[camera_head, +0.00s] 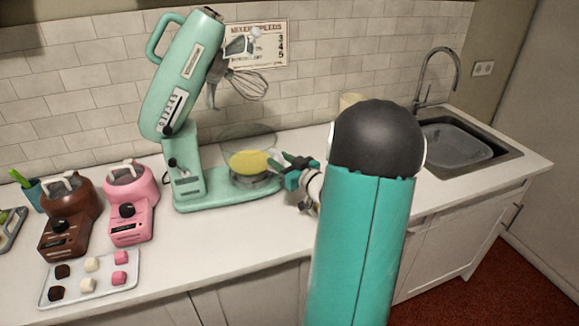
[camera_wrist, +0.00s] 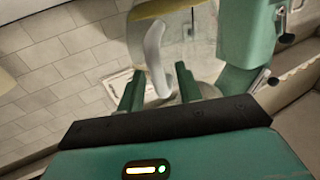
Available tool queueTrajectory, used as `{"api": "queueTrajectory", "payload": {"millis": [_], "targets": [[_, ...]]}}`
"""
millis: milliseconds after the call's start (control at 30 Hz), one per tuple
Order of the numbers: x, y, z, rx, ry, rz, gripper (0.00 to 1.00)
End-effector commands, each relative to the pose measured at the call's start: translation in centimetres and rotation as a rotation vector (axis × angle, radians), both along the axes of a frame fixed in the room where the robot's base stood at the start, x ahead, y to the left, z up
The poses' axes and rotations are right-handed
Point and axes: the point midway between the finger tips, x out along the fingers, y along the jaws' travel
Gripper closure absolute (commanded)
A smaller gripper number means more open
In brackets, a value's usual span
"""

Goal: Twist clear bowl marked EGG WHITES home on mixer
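The mint mixer (camera_head: 182,85) stands on the counter with its head tilted up and a whisk (camera_head: 247,85) hanging from it. The clear bowl (camera_head: 246,136), holding something yellow, sits at the mixer's base; its marking is not readable. I cannot tell whether it is locked. My gripper (camera_head: 279,168) is at the bowl's right side. In the wrist view, my gripper (camera_wrist: 158,80) has its fingers apart, on either side of the bowl's pale curved handle (camera_wrist: 153,45). Contact with the handle is not clear. The mixer also shows in the wrist view (camera_wrist: 246,35).
A brown machine (camera_head: 68,215) and a pink machine (camera_head: 130,205) stand left of the mixer. A tray (camera_head: 103,297) of small cubes lies before them. A sink (camera_head: 465,145) is at the right. A mixer speeds poster (camera_head: 272,50) hangs behind.

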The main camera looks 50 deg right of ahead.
Motion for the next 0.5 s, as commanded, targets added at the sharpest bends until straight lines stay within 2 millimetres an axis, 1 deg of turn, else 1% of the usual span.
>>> {"api": "queueTrajectory", "payload": {"millis": [267, 300, 433, 500], "targets": [[0.09, -0.05, 0.01, 0.0, 0.0, 0.0, 0.65], [0.1, -0.04, 0.01, 0.0, 0.0, 0.0, 0.73], [0.08, -0.04, 0.01, 0.0, 0.0, 0.0, 0.98], [0.08, -0.04, 0.01, 0.0, 0.0, 0.0, 1.0]]}}
